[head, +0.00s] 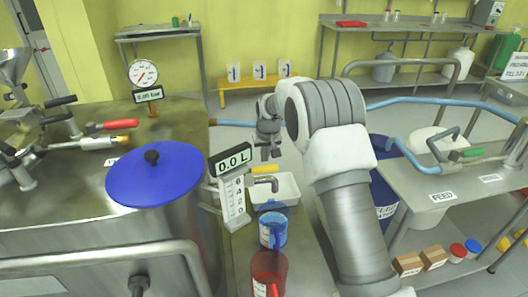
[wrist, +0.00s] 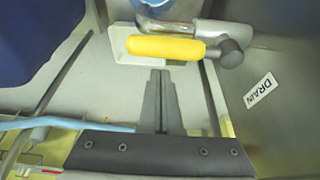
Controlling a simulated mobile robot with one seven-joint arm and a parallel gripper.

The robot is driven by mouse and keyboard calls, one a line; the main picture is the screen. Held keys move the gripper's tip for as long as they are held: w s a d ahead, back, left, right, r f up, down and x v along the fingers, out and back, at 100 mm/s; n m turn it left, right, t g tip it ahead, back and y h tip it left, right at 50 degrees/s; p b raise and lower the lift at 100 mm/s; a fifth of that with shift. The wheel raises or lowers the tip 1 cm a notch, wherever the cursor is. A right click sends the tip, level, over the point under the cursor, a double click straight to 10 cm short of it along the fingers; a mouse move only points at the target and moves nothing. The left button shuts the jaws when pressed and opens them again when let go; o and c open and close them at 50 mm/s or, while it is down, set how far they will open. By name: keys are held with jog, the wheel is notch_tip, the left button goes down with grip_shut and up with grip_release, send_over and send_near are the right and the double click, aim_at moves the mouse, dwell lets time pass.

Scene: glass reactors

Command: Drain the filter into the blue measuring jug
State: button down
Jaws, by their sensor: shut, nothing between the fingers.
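The blue measuring jug (head: 273,231) stands upright on the narrow bench by the filter vessel; its inside cannot be made out. The drain valve's yellow handle (head: 265,169) sits above a metal spout (head: 274,182), behind the jug in the head view. In the wrist view the yellow handle (wrist: 165,47) lies just beyond my fingertips, near the DRAIN label (wrist: 260,90). My gripper (head: 270,157) is shut and empty, with its fingers (wrist: 160,72) together, seemingly apart from the handle. A display (head: 234,160) reads 0.0 L.
A red jug (head: 268,273) stands in front of the blue one. A white tray (head: 287,190) lies by the spout. The vessel's blue lid (head: 155,178) is at left. A blue drum (head: 383,165) and the FEED bench (head: 475,195) stand at right.

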aim_at(266, 169)
jog(key=shift+s+d+f, duration=0.1)
jog(key=shift+s+f, duration=0.05)
jog(key=shift+s, duration=0.15)
jog(key=shift+s, duration=0.1)
jog(key=shift+s+m, duration=0.2)
jog(key=shift+m, duration=0.1)
jog(key=shift+s+d+m+p, duration=0.1)
jog(key=shift+s+m+p, duration=0.2)
jog(key=shift+m+p, duration=0.1)
jog(key=shift+s+m+h+p, duration=0.35)
jog(key=shift+s+m+h, duration=0.2)
jog(key=shift+m, duration=0.25)
jog(key=s+a+m+g+h+p, duration=0.1)
jog(key=s+a+m+h+p, duration=0.1)
jog(key=s+m+p, duration=0.3)
jog(key=shift+s+a+m, duration=0.6)
jog(key=shift+s+m, duration=0.65)
jog(key=shift+m, duration=0.75)
jog(key=shift+a+h, duration=0.1)
jog(key=shift+h, duration=0.15)
